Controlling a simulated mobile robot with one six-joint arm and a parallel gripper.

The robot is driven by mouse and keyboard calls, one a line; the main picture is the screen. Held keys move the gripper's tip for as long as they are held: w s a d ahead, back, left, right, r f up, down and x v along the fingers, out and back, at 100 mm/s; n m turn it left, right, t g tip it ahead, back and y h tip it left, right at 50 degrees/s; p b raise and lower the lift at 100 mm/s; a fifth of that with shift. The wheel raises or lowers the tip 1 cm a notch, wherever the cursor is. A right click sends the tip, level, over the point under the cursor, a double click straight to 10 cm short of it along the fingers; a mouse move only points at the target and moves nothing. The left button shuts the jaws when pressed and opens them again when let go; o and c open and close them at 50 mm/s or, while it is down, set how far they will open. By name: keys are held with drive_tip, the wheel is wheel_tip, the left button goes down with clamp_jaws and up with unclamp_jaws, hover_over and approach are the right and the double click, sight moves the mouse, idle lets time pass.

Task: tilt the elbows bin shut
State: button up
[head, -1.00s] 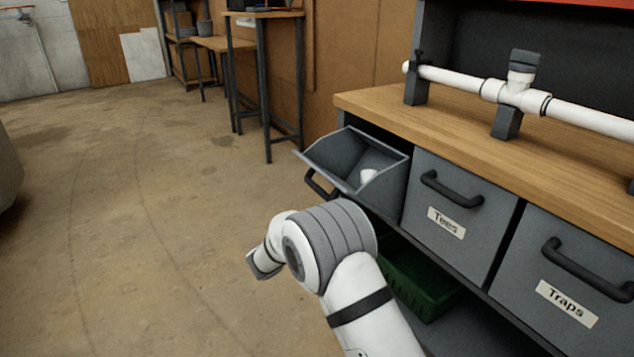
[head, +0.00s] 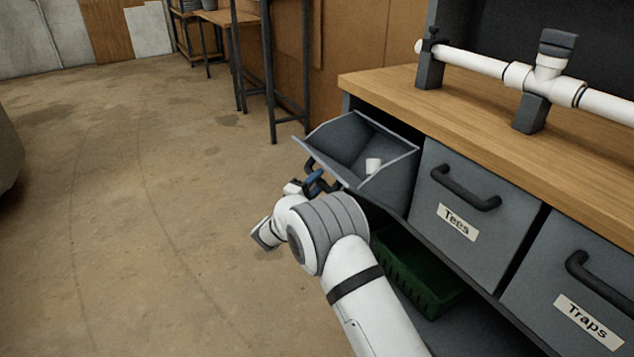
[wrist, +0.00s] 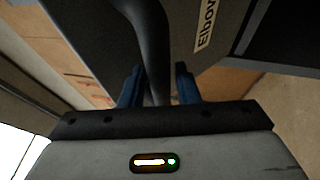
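The elbows bin (head: 345,143) is a grey bin tilted out at the left end of the bench, its open top showing a white fitting (head: 373,166) inside. In the wrist view its front (wrist: 100,40) carries a label reading "Elbow" (wrist: 206,24), cut off by the frame edge. My gripper (head: 314,183) is at the bin's dark handle, partly hidden behind my arm in the head view. In the wrist view the blue fingers of my gripper (wrist: 158,88) stand apart on either side of the black handle (wrist: 153,45). A small gap seems to show beside the right finger.
The Tees bin (head: 470,205) and Traps bin (head: 570,275) sit flush to the right. A green crate (head: 425,275) is on the shelf below. A white pipe assembly (head: 500,75) stands on the wooden benchtop (head: 400,95). The floor (head: 130,220) at left is clear.

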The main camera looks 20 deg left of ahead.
drive_tip(key=shift+w+d+r, duration=0.1)
drive_tip(key=shift+w, duration=0.3)
drive_tip(key=shift+c, duration=0.4)
clamp_jaws()
